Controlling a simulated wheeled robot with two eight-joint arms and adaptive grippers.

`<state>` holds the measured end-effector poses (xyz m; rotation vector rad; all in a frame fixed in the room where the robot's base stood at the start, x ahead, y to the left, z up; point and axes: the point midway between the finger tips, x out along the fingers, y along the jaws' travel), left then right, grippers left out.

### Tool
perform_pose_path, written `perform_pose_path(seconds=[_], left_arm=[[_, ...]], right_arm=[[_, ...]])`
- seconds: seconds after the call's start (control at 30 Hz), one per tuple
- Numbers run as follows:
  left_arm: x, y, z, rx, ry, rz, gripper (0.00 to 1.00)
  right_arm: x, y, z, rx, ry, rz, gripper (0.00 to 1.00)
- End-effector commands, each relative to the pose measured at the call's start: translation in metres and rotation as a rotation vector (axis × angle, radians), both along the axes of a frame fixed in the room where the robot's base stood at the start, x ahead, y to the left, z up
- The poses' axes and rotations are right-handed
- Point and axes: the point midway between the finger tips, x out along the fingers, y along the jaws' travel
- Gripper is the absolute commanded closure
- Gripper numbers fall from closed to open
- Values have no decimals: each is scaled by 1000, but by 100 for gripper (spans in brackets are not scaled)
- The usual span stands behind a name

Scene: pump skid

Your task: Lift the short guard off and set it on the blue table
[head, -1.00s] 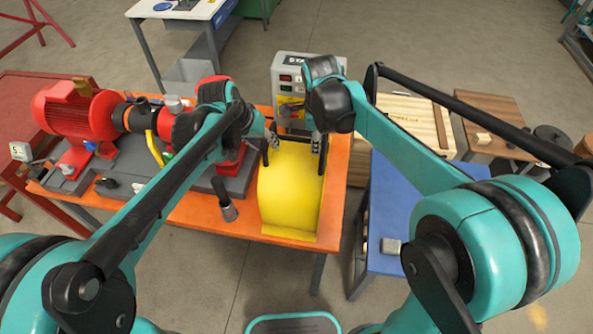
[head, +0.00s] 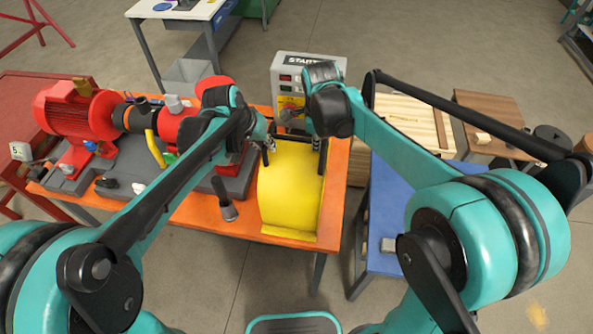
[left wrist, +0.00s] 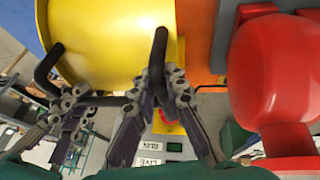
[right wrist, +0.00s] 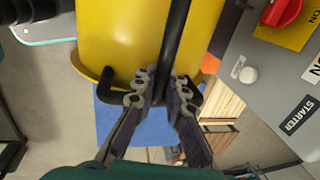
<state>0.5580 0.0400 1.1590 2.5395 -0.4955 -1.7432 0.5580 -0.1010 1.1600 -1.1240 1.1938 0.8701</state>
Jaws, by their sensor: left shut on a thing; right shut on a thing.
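The short guard (head: 288,195) is a yellow curved cover at the right end of the orange bench (head: 335,165). Its black handles show in both wrist views. My left gripper (head: 267,150) is shut on one handle (left wrist: 160,48), at the guard's far end. My right gripper (head: 318,145) is shut on the other handle (right wrist: 176,40), to the right. The guard looks upright. I cannot tell whether its lower edge touches the bench. The blue table (head: 388,205) stands to the right of the bench, partly hidden by my right arm.
A grey starter box (head: 300,68) stands just behind the guard. The red motor (head: 75,110) and pump are to the left. A dark upright tool (head: 224,205) stands left of the guard.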

Motion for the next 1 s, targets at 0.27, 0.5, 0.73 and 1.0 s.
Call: perform_pose_path(seconds=[0.27,0.5,0.73,1.0], left_arm=[[0,0,3,0,0,0,100],[0,0,19,0,0,0,100],[0,0,41,0,-1,0,100],[0,0,52,0,0,0,100]], right_arm=[[0,0,3,0,-1,0,100],[0,0,19,0,-1,0,100],[0,0,41,0,-1,0,100],[0,0,51,0,-1,0,100]])
